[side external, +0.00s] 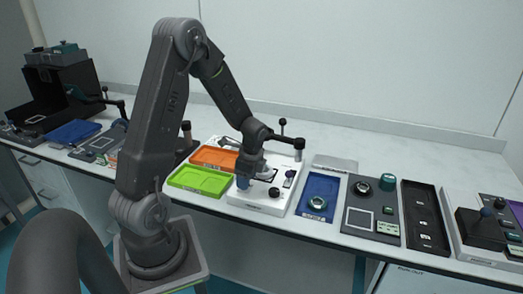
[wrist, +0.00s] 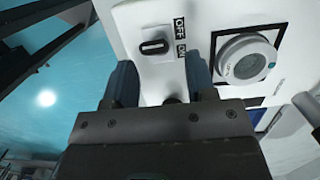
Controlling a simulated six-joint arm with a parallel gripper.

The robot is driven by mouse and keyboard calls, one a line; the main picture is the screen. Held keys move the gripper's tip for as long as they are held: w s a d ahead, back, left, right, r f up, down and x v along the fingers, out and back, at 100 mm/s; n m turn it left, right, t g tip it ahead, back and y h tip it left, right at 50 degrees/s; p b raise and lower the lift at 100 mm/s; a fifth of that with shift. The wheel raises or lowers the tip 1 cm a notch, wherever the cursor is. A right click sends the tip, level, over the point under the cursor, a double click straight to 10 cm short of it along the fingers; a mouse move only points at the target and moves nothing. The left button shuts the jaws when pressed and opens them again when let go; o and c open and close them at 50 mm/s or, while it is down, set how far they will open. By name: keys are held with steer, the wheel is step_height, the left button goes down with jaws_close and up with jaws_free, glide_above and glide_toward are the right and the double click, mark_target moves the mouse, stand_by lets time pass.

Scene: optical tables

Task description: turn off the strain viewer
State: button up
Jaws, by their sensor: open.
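The strain viewer appears to be the white panel unit (side external: 258,207) in the middle of the bench. The wrist view shows a white panel (wrist: 150,18) with a small black switch (wrist: 153,47). The labels OFF and ON are beside the switch on its right, OFF above ON; I cannot tell which one it is set to. My gripper (wrist: 160,68) is open, its two blue-grey fingers on either side of the space just below the switch. In the side view my gripper (side external: 243,182) is low over the unit's left part and hides the switch; contact is unclear.
A round grey dial (wrist: 246,58) in a black square frame is close to the right finger. A black knob (side external: 274,192) is on the unit's front right. Green (side external: 200,181) and orange (side external: 214,157) trays lie left, a blue tray (side external: 319,195) right.

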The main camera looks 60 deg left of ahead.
steer(key=shift+w+d+f+g+y, duration=0.15)
steer(key=shift+w+d+g+y, duration=0.1)
steer(key=shift+g+y, duration=0.25)
steer(key=shift+w+d+f+g+y, duration=0.1)
steer(key=shift+w+d+g+y, duration=0.1)
steer(key=shift+g+y, duration=0.25)
steer(key=s+v, duration=0.1)
steer(key=v, duration=1.4)
steer(key=s+d+r+n+t+h, duration=0.1)
steer(key=s+d+r+n+t, duration=0.2)
steer(key=d, duration=0.4)
steer(key=s+d+r+n+t+h, duration=0.1)
steer(key=s+d+r+n+t, duration=0.2)
steer(key=s+d+r, duration=0.2)
steer(key=shift+d+r+n+t, duration=0.35)
steer(key=shift+d+r, duration=0.1)
steer(key=shift+d, duration=0.85)
steer(key=shift+s, duration=0.1)
